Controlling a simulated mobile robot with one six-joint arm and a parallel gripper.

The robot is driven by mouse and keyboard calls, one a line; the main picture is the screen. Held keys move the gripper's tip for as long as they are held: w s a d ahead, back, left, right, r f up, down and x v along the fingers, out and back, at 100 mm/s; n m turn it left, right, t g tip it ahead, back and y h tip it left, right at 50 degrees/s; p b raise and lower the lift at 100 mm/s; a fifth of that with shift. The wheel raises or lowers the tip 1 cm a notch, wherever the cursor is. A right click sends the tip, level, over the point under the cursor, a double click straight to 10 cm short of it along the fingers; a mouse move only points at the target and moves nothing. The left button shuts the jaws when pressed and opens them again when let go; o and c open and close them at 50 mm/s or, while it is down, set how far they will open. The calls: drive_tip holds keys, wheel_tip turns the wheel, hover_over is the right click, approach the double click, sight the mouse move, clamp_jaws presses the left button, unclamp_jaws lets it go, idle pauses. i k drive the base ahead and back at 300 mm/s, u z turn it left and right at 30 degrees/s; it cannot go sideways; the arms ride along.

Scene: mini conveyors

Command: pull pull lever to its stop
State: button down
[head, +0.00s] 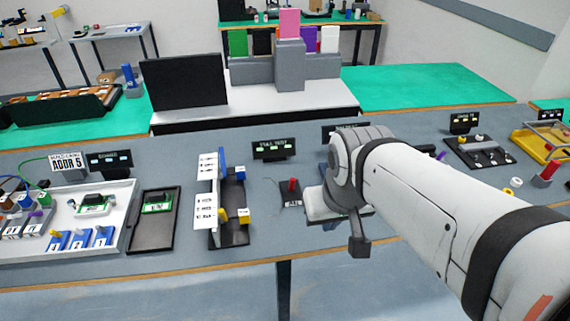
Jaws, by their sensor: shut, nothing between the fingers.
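The pull lever (292,186) shows in the head view as a small red knob on a dark base plate with a white label, left of my wrist. A dark sign (273,149) that seems to start with "PULL" stands behind it. My gripper (360,247) is a dark, narrow shape pointing down below my wrist, right of the lever and nearer the table's front edge. It looks shut and empty, apart from the red knob. My wrist hides what lies directly behind it.
A black stand (230,236) with blue and yellow parts is left of the lever. A black tray (154,232) and a white tray (122,205) lie farther left. A white block (316,208) sits partly hidden by my wrist. The bench front edge is clear.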

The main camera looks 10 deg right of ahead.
sight(292, 180)
drive_tip(key=z, duration=1.25)
drive_tip(key=k, duration=1.45)
drive_tip(key=u, duration=1.4)
drive_tip(key=i, duration=1.7)
drive_tip(key=u, duration=0.05)
